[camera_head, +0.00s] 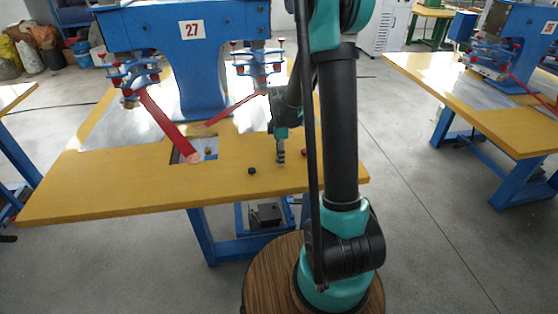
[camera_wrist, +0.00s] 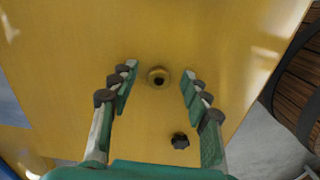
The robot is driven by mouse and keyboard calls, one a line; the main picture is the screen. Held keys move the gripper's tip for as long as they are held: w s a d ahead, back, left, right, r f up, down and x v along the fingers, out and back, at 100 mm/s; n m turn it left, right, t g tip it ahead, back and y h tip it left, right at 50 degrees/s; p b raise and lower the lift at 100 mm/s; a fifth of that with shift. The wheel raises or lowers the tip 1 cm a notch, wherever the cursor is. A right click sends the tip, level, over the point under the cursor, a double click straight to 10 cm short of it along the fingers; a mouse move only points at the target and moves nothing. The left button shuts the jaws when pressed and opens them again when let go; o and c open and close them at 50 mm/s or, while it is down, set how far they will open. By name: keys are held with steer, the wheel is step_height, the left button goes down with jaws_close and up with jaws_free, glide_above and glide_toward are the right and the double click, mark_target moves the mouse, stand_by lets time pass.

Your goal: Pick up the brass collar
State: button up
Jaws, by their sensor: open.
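The brass collar (camera_wrist: 158,77) is a small round ring with a dark hole, lying flat on the yellow table top (camera_head: 110,186). In the wrist view it sits between the fingertips of my gripper (camera_wrist: 159,71), with a gap on each side. My gripper is open and empty. In the head view my gripper (camera_head: 281,160) points down at the table's front part, and I cannot make out the collar there.
A black knob (camera_wrist: 180,140) lies close to the collar; it also shows in the head view (camera_head: 251,171). A small red item (camera_head: 304,152) is partly hidden by my arm. The blue welding machine (camera_head: 190,60) and its red bars (camera_head: 168,124) stand behind, left.

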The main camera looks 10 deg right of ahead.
jaws_close()
steer(key=shift+r, duration=0.2)
